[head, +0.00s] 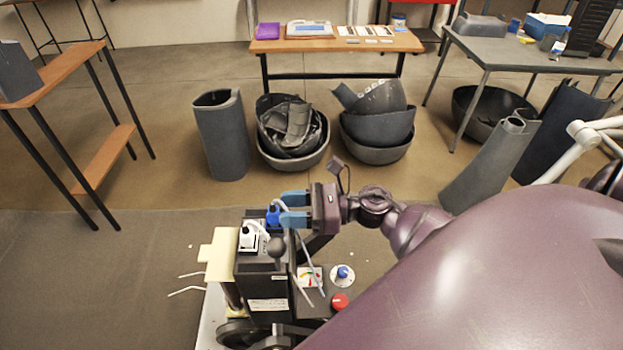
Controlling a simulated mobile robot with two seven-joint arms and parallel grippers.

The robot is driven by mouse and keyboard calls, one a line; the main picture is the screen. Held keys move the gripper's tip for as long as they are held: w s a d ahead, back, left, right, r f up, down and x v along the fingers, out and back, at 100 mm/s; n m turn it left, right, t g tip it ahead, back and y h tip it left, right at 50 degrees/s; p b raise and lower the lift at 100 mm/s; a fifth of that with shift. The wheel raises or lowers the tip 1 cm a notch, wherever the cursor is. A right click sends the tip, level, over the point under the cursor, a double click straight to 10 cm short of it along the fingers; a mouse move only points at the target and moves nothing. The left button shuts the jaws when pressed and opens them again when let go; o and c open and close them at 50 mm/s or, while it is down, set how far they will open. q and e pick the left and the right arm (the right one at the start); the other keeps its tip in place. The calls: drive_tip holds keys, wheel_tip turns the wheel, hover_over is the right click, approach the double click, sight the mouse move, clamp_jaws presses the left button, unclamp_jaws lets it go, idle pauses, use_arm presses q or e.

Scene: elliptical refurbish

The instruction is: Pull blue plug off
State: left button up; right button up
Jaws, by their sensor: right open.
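The blue plug (272,215) sits on top of a dark machine block (263,273) in the lower middle of the head view. A white plug (249,238) is next to it, nearer to me and a little to the left. My right gripper (281,208) comes in from the right with its blue fingers pointing left. It is open, and its fingertips are right at the blue plug. I cannot tell whether the plug is between the fingers or touching them. My left gripper is not in view.
A black ball knob (276,248), a coloured gauge (311,277), a blue knob (343,273) and a red button (340,301) are close to the plugs. Thin pale cables run below the gripper. Grey bins (221,135) and tables stand farther back.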

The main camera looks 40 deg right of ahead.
sight(278, 210)
drive_tip(key=shift+p+x, duration=0.45)
drive_tip(key=shift+x, duration=2.35)
clamp_jaws()
